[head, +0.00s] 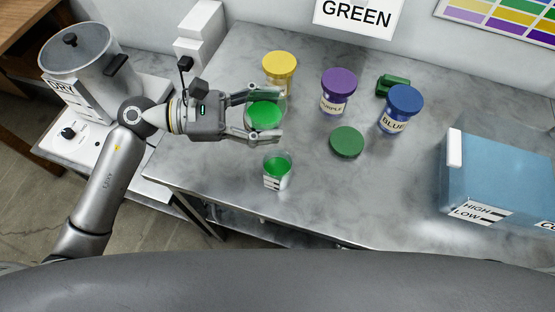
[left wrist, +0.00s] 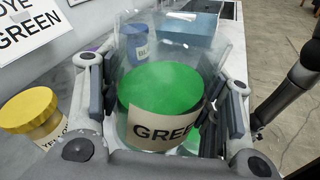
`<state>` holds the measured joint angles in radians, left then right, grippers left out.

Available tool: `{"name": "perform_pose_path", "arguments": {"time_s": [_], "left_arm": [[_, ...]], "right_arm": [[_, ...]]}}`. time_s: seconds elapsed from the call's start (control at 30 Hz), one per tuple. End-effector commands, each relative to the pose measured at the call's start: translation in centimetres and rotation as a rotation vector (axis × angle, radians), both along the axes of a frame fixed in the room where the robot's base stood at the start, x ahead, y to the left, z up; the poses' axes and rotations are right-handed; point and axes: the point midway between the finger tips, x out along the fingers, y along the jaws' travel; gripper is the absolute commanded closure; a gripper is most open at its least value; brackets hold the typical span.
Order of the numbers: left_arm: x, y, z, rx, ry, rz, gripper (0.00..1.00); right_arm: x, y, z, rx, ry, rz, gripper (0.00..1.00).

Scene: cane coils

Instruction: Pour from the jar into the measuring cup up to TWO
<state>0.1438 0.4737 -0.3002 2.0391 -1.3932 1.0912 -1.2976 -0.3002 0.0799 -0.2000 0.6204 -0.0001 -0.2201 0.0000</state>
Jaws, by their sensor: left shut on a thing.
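My left gripper (head: 272,114) is shut on the clear open jar of green dye (head: 264,115), with a finger on either side. In the left wrist view the jar (left wrist: 158,132) bears a GREEN label and looks about upright, its green content lying level below the rim. The clear measuring cup (head: 277,170) stands on the table just in front of the jar in the head view and holds some green. Its white marks are too small to read. The round green lid (head: 346,142) lies on the table to the right. My right gripper is not seen.
Yellow (head: 280,70), purple (head: 338,92) and blue (head: 400,108) lidded jars stand behind and to the right. A green block (head: 393,85) lies at the back. A blue bath (head: 500,180) fills the right side. The table right of the cup is clear.

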Motion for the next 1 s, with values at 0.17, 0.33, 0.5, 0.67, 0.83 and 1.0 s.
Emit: {"name": "perform_pose_path", "arguments": {"time_s": [0.17, 0.33, 0.5, 0.67, 0.83, 1.0], "left_arm": [[-0.3, -0.2, -1.0, -0.077, 0.154, 0.000, 0.83], [-0.6, -0.3, -0.8, -0.120, 0.238, 0.000, 0.83], [-0.6, -0.3, 0.9, -0.129, 0.252, -0.002, 0.83], [-0.6, -0.3, 3.1, -0.127, 0.251, -0.002, 0.83], [-0.6, -0.3, 5.0, -0.127, 0.251, -0.002, 0.83], [-0.6, -0.3, 5.1, -0.127, 0.252, -0.001, 0.83]], "right_arm": [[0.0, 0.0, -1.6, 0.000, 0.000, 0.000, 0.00], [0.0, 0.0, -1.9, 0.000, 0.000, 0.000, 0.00], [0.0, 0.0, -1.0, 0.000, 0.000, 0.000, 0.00], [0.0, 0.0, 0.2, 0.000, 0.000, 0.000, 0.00], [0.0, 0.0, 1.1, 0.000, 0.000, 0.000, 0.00], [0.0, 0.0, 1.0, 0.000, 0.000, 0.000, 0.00]]}}
